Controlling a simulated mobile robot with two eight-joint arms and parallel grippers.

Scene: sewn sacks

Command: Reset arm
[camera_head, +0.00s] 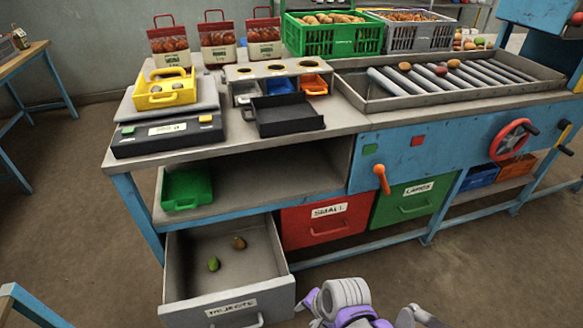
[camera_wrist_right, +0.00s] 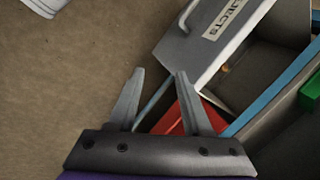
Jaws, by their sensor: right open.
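My right gripper (camera_wrist_right: 160,74) is open and empty in the right wrist view, its two fingers spread over the floor and a red drawer front. In the head view, white and purple parts of my own body show at the bottom edge; the fingers cannot be made out there. My left gripper is not in view. The open grey drawer (camera_head: 228,303) labelled REJECTS is pulled out below the bench and holds a green item (camera_head: 213,264) and a brown item (camera_head: 239,242).
The bench (camera_head: 340,125) carries a scale (camera_head: 168,137) with a yellow basket (camera_head: 164,90), a black tray (camera_head: 287,115), filled sacks (camera_head: 218,42), produce crates (camera_head: 333,38) and a roller conveyor (camera_head: 450,75). Red (camera_head: 325,222) and green (camera_head: 412,201) drawers are shut. Floor at right is clear.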

